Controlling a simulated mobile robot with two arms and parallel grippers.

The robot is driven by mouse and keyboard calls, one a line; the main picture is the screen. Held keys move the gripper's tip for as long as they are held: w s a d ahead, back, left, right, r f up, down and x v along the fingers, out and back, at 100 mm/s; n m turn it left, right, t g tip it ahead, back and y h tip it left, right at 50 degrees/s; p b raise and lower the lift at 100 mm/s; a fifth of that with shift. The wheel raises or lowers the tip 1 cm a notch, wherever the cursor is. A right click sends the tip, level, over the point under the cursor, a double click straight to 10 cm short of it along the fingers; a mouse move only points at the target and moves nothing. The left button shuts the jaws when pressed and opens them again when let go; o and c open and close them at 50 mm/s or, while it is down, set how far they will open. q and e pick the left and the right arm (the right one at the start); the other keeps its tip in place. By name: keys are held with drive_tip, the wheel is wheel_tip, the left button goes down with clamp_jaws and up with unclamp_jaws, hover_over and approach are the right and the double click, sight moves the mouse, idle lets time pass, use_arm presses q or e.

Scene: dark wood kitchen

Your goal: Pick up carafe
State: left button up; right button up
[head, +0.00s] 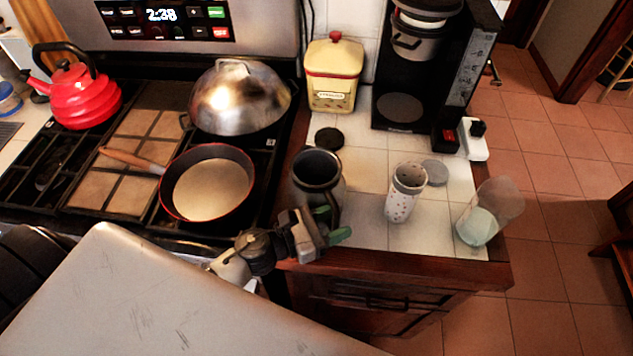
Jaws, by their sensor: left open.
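The carafe (314,168) is a dark steel, open-topped vessel. It stands upright on the white tiled counter, right of the stove, with its handle toward the front right. My left gripper (334,225) is open at the carafe's lower front, with its green-tipped fingers pointing right, close to the handle. The gripper hides the carafe's base. I cannot tell whether the fingers touch the carafe or lie around the handle. My right gripper is not in view.
A black lid (329,139) lies behind the carafe. A speckled cup (405,192) and a clear tumbler (487,213) stand to the right. Behind are a coffee maker (462,75) and a yellow canister (333,78). A frying pan (208,187) sits on the stove to the left.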

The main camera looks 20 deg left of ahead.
use_arm(q)
drive_tip(key=shift+w+d, duration=0.1)
drive_tip(key=shift+w, duration=0.05)
clamp_jaws()
idle(1.3)
drive_tip(key=shift+r, duration=0.1)
